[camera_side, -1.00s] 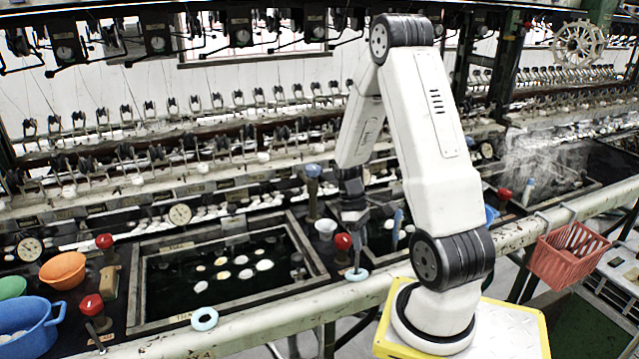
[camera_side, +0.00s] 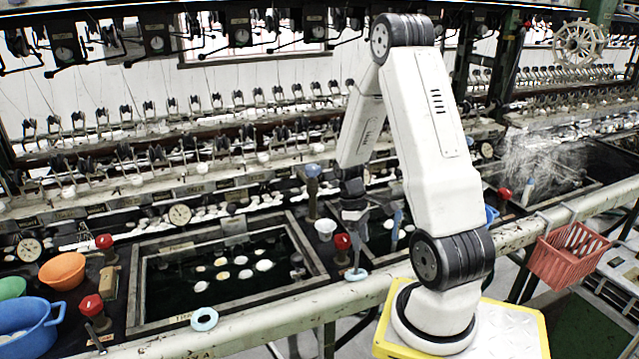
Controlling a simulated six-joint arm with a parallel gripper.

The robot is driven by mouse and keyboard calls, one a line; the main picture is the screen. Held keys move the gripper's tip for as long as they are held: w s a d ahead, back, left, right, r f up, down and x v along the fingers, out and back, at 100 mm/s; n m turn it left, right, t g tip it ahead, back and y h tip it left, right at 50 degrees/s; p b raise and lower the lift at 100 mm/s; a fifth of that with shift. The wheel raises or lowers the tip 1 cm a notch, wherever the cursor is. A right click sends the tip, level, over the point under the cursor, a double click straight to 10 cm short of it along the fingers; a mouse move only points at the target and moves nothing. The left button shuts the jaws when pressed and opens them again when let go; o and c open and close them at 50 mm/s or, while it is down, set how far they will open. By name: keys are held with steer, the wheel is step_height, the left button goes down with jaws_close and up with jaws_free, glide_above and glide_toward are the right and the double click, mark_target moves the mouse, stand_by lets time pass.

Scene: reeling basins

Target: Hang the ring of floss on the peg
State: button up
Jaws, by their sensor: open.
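My gripper (camera_side: 355,258) points down at the front ledge, right of the middle basin, with its jaws open. A pale blue ring (camera_side: 356,275) lies on the ledge at its fingertips. A thin grey upright piece meets this ring; I cannot tell whether it is the peg or a finger. A second pale blue ring (camera_side: 204,319) lies flat on the ledge to the left, apart from the gripper. I cannot tell from its look which ring is the floss. The peg is not clearly distinguishable.
A dark water basin (camera_side: 165,315) holds several pale cocoons. A red-knobbed lever (camera_side: 342,242) stands close left of the gripper, with a white cup (camera_side: 325,228) behind. A blue pot (camera_side: 28,325) and orange bowl (camera_side: 62,271) stand left. A red basket (camera_side: 570,255) hangs right.

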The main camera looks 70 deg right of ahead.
steer(key=v, duration=0.8)
steer(key=shift+a+f, duration=0.1)
stand_by(0.7)
steer(key=w+a+t+h, duration=0.1)
steer(key=w+a+t, duration=0.1)
steer(key=a, duration=1)
steer(key=w+a+n+t+h, duration=0.1)
steer(key=w+a+t, duration=0.2)
steer(key=a, duration=1)
steer(key=shift+w+a+r+t, duration=0.25)
steer(key=shift+w+r+t, duration=0.1)
steer(key=shift+w, duration=0.75)
